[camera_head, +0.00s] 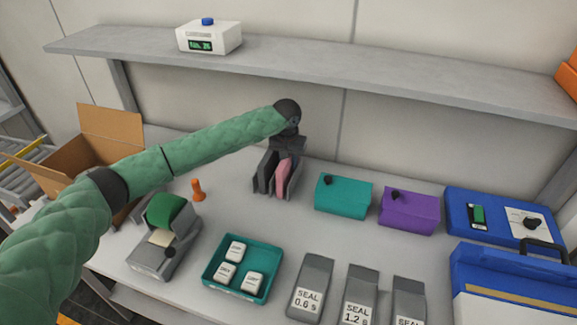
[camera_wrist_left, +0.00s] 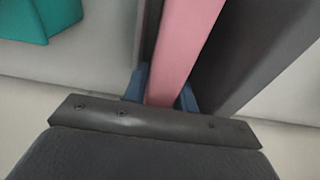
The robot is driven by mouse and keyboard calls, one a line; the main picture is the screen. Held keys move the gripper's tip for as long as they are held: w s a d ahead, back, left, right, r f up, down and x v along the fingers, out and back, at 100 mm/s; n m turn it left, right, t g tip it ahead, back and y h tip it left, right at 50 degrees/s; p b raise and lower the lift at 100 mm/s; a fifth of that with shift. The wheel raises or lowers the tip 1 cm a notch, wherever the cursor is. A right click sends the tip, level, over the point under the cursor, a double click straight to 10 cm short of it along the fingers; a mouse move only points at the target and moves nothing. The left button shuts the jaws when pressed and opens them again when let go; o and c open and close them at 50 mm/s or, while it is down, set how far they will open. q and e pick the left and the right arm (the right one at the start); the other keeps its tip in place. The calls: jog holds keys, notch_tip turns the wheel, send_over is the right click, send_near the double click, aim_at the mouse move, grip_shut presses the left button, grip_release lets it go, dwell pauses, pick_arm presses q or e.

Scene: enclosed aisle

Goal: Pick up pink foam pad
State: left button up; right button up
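The pink foam pad (camera_head: 283,178) stands upright in a dark grey slotted holder (camera_head: 264,178) on the table. My left gripper (camera_head: 287,158) is over the pad's upper end, pointing down. In the left wrist view, the pink pad (camera_wrist_left: 182,45) runs between the two blue fingertips of my left gripper (camera_wrist_left: 162,95). The fingertips appear to touch both of its faces. Dark holder walls (camera_wrist_left: 262,50) flank the pad on both sides. The pad's lower end is hidden in the holder. My right gripper is not in view.
A teal box (camera_head: 343,198) and a purple box (camera_head: 408,211) stand right of the holder. A teal tray (camera_head: 275,270) with white blocks, a grey device (camera_head: 150,258) and an orange peg (camera_head: 197,190) lie left and front. A shelf (camera_head: 330,72) runs behind, above the table.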

pick_arm(q)
grip_shut()
jog(key=shift+s+r, duration=0.1)
jog(key=shift+s, duration=0.05)
